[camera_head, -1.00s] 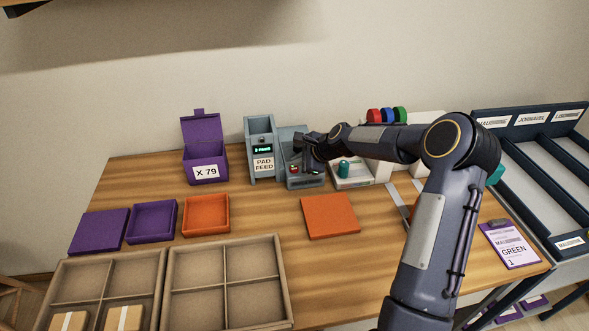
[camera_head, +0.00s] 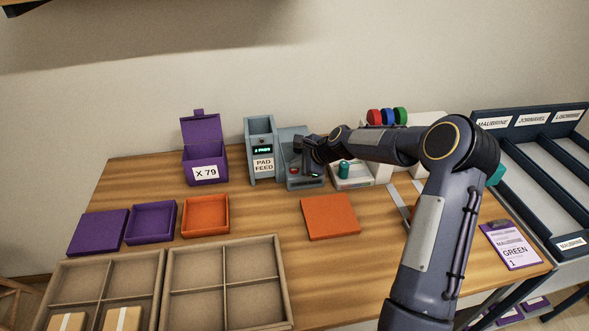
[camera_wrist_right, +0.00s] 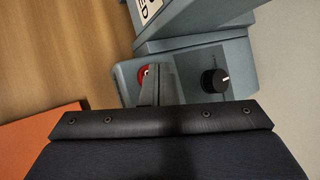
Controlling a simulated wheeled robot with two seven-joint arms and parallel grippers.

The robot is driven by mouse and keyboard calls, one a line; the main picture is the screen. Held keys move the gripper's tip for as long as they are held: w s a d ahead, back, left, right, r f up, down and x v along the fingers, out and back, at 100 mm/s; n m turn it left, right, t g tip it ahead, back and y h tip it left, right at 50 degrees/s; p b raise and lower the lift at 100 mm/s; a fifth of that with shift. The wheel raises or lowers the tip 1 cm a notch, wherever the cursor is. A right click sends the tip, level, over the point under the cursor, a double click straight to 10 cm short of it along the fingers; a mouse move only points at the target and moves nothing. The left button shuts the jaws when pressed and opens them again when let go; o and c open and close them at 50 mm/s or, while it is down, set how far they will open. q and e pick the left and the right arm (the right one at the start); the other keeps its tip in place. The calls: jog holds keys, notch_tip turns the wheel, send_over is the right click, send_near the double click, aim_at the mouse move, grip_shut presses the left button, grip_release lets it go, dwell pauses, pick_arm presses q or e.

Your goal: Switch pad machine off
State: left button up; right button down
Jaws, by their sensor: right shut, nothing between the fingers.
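The pad machine (camera_head: 287,143) is a blue-grey unit at the back of the table, joined to the pad feed tower (camera_head: 262,135) with its lit green display. My right gripper (camera_head: 305,168) is over this panel. Its shut, empty fingers (camera_wrist_right: 155,78) are at the red button and partly cover it; I cannot tell whether they touch it. My left gripper is out of view.
A white unit with a teal cylinder (camera_head: 344,169) stands right of the machine, close to my right arm. An orange pad (camera_head: 330,217) lies in front. A purple box (camera_head: 205,155) stands to the left. Open wood surrounds the orange pad.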

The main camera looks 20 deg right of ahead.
aim_at(297, 170)
jog(key=shift+f, duration=0.15)
jog(key=shift+r+p, duration=0.6)
jog(key=shift+r, duration=0.4)
notch_tip(297, 170, up, 6)
jog(key=p, duration=0.4)
jog(key=shift+p, duration=0.3)
